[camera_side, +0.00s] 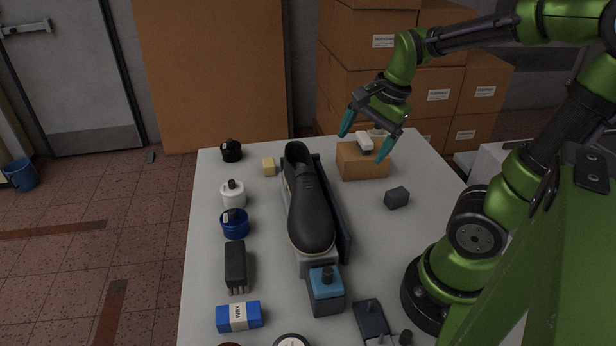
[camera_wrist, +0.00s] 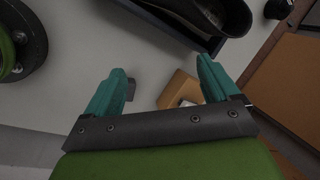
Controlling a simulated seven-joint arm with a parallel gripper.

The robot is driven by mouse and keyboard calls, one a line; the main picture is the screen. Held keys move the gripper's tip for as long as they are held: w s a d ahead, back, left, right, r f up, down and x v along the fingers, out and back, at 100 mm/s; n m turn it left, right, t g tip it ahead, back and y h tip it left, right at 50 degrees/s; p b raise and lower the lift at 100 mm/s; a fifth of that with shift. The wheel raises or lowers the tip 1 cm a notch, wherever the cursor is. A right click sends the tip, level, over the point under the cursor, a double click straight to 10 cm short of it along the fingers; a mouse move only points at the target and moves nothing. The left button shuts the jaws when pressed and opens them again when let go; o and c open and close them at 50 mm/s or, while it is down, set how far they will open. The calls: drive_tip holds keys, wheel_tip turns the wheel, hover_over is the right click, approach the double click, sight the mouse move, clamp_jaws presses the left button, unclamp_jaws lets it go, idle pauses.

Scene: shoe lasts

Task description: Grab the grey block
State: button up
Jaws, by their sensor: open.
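The grey block (camera_side: 397,198) is a small dark grey cuboid lying on the right part of the table, in front of a small cardboard box. In the wrist view a piece of the grey block (camera_wrist: 131,90) shows beside the left finger, which hides the rest. My gripper (camera_side: 364,143) has teal fingers and is open and empty. It hangs above the cardboard box, behind and to the left of the grey block in the side view. In the wrist view my gripper (camera_wrist: 160,66) has its fingers wide apart.
The cardboard box (camera_side: 362,162) carries white items under my gripper. A black shoe (camera_side: 309,207) on a stand fills the table's middle. Jars, a brush (camera_side: 236,265), a blue wax box (camera_side: 239,317) and a yellow block (camera_side: 268,167) lie left. Table around the grey block is clear.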

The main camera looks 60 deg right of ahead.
sight(398, 192)
drive_tip(key=s+d+f+m+g+h, duration=0.1)
drive_tip(key=s+d+m+g, duration=0.15)
drive_tip(key=d+m, duration=0.65)
drive_tip(key=s+d+f+m+g, duration=0.15)
drive_tip(key=s+m, duration=0.25)
drive_tip(key=m, duration=1)
drive_tip(key=shift+m+t, duration=0.3)
drive_tip(key=f, duration=1)
drive_tip(key=shift+w+d+f, duration=0.1)
drive_tip(key=shift+d+f, duration=0.15)
drive_tip(key=shift+f, duration=0.15)
drive_tip(key=shift+a+f, duration=0.2)
drive_tip(key=shift+f, duration=1.15)
drive_tip(key=shift+a+f, duration=0.2)
drive_tip(key=shift+f, duration=1.15)
drive_tip(key=c, duration=1.1)
drive_tip(key=shift+o, duration=0.2)
drive_tip(key=shift+r, duration=0.2)
